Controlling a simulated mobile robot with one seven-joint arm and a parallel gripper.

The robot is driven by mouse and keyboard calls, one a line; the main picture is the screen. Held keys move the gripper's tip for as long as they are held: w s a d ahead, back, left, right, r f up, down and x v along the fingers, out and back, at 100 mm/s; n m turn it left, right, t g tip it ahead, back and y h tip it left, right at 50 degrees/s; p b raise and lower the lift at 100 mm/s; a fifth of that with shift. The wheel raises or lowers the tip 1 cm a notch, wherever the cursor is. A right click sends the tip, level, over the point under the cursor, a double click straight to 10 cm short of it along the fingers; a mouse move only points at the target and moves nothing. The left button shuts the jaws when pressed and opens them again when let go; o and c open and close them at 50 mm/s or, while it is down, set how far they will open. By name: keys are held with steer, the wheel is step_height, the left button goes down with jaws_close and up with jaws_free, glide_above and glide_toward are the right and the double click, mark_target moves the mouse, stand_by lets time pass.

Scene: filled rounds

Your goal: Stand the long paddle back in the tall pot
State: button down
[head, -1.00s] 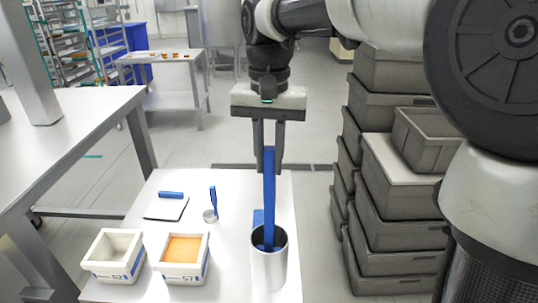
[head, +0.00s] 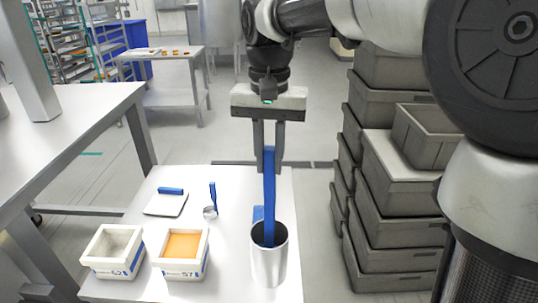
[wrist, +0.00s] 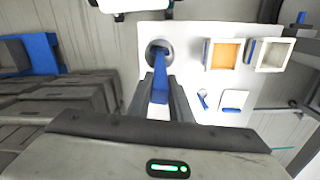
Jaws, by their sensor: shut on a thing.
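The long blue paddle (head: 269,195) stands nearly upright in the head view, its lower end inside the tall silver pot (head: 269,266). My gripper (head: 269,168) is shut on the paddle's upper end, above the pot's rim. In the wrist view the paddle (wrist: 160,88) runs from between my fingers (wrist: 160,98) down into the round mouth of the pot (wrist: 150,52). The paddle's lower tip is hidden inside the pot, so I cannot tell whether it touches the bottom.
A white box (head: 112,270) and a box with orange filling (head: 183,275) stand left of the pot. A blue-handled scraper (head: 166,206) and small scoop (head: 211,210) lie behind them. Stacked grey crates (head: 388,230) rise at right; a larger table (head: 60,135) is at left.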

steer(key=shift+f, duration=0.4)
steer(key=c, duration=1.5)
jaws_free()
steer(key=shift+c, duration=0.2)
step_height(320, 180, up, 17)
steer(key=p, duration=0.3)
steer(key=shift+r+p, duration=0.2)
steer(key=shift+p, duration=0.1)
steer(key=s+d+f+n+t+p, duration=0.1)
steer(key=s+d+f+t+p, duration=0.1)
steer(key=s+d+f, duration=0.3)
steer(key=s+d+f+n+t+p, duration=0.1)
steer(key=s+d+f+t+p, duration=0.2)
steer(key=s, duration=0.8)
steer(key=d+f, duration=0.2)
steer(key=d, duration=0.2)
steer(key=shift+s+d+f+t, duration=0.2)
steer(key=shift+d+t, duration=0.1)
